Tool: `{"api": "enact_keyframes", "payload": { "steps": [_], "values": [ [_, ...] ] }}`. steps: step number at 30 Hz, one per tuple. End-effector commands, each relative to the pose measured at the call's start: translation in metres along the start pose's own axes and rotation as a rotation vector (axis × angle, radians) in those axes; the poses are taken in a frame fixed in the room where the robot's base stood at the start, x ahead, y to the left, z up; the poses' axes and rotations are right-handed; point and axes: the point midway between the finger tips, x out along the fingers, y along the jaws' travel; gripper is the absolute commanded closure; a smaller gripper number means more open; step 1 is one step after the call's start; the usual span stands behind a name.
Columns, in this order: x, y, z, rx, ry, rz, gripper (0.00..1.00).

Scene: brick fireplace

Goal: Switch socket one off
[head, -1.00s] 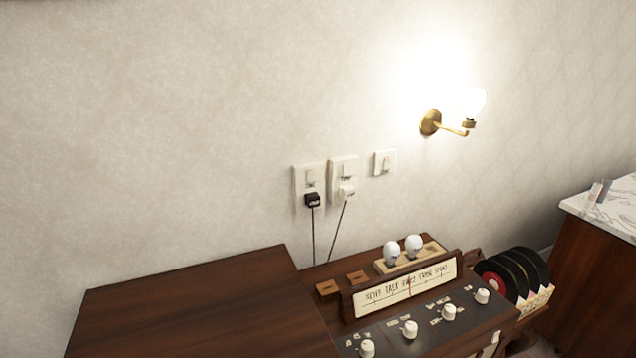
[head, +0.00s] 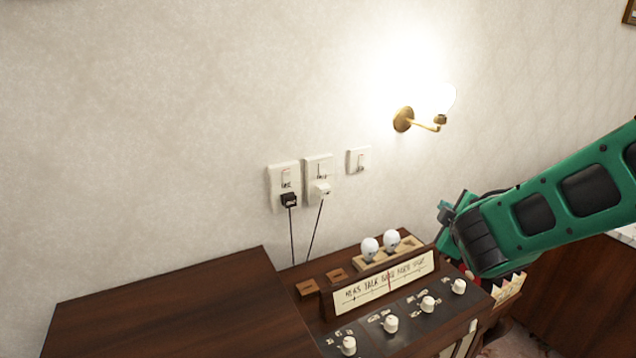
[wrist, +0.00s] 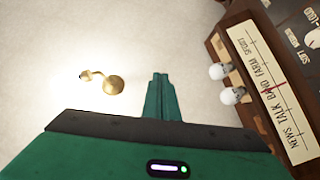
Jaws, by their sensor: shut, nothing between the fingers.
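Two white wall sockets with rocker switches hang side by side. The left socket (head: 284,180) has a black plug (head: 289,200) in its lower half, and the right socket (head: 318,175) has a white plug (head: 320,190). Which one is socket one I cannot tell, as any labels are too small to read. My gripper (head: 446,210) is to the right of the sockets, beyond the radio's right end and well apart from them. In the wrist view my green gripper (wrist: 160,84) has its fingers together and empty, with bare wall ahead. The sockets are outside the wrist view.
A separate switch plate (head: 359,160) is right of the sockets. A lit brass lamp (head: 403,119) is on the wall above. A wooden radio (head: 330,292) with knobs and two white bulbs stands below. A wooden cabinet (head: 180,310) is at left. The wall before the sockets is clear.

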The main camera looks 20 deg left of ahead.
Motion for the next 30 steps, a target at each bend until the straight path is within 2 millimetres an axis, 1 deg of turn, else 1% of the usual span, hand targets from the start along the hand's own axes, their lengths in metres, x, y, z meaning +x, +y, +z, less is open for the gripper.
{"api": "enact_keyframes", "payload": {
  "steps": [1, 4, 5, 6, 8, 9, 12, 13, 15, 19, 22, 30],
  "values": [
    [0.003, -0.014, -0.031, -0.054, 0.072, 0.012, 1.00],
    [0.001, -0.035, -0.092, -0.158, 0.220, 0.061, 1.00],
    [-0.002, -0.043, -0.110, -0.186, 0.265, 0.076, 1.00],
    [-0.006, -0.053, -0.132, -0.223, 0.323, 0.097, 1.00],
    [-0.015, -0.067, -0.165, -0.273, 0.406, 0.130, 1.00],
    [-0.021, -0.076, -0.184, -0.300, 0.458, 0.151, 1.00],
    [-0.039, -0.096, -0.224, -0.358, 0.569, 0.199, 1.00],
    [-0.044, -0.102, -0.233, -0.370, 0.595, 0.211, 1.00],
    [-0.054, -0.111, -0.251, -0.393, 0.649, 0.237, 1.00],
    [-0.066, -0.120, -0.270, -0.416, 0.705, 0.266, 1.00],
    [-0.069, -0.123, -0.274, -0.423, 0.718, 0.274, 1.00],
    [-0.069, -0.122, -0.274, -0.423, 0.719, 0.275, 1.00]
  ]
}}
